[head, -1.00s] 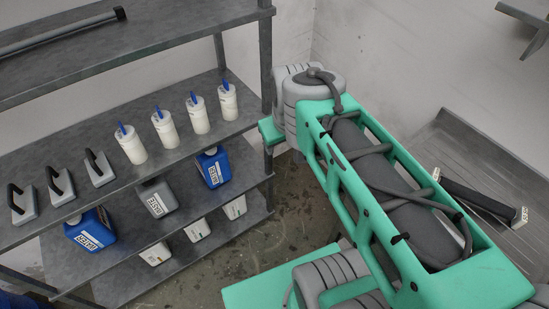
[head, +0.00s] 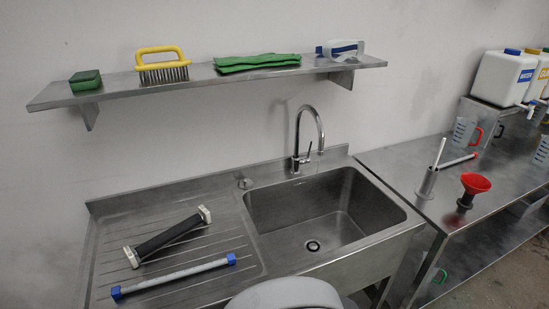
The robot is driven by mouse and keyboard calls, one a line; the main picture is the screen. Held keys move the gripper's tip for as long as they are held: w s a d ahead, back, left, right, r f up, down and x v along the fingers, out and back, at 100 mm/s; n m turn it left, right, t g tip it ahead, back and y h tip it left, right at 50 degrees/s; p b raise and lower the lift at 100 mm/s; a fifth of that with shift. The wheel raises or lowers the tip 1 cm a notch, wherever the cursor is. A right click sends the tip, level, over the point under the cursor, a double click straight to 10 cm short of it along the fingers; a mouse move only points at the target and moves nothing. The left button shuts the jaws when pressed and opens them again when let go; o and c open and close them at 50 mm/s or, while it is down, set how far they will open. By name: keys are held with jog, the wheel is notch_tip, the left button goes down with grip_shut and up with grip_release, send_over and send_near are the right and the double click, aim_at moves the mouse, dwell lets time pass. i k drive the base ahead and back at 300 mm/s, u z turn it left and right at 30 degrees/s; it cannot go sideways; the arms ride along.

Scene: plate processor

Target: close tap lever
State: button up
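The chrome tap (head: 297,150) stands behind the sink basin (head: 312,215), with a tall curved spout that arches to the right over the basin. The tap lever (head: 308,151) is a short, thin dark handle on the right side of the tap's body, tilted upward. A faint thin line hangs below the spout; I cannot tell for sure whether it is running water. The basin looks empty, with a round drain at its bottom. My gripper is not in view.
A black-and-white bar (head: 166,238) and a blue-capped rod (head: 175,277) lie on the drainboard left of the basin. A wall shelf (head: 205,79) hangs above. A red funnel (head: 474,183) stands on the right bench (head: 430,160). A rounded grey part of mine shows at the bottom edge.

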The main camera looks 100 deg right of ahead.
aim_at(308, 159)
jog(key=k, duration=2.1)
jog(key=z, duration=2.6)
jog(key=i, duration=0.5)
jog(key=z, duration=0.15)
jog(key=k, duration=0.3)
jog(key=u, duration=1.75)
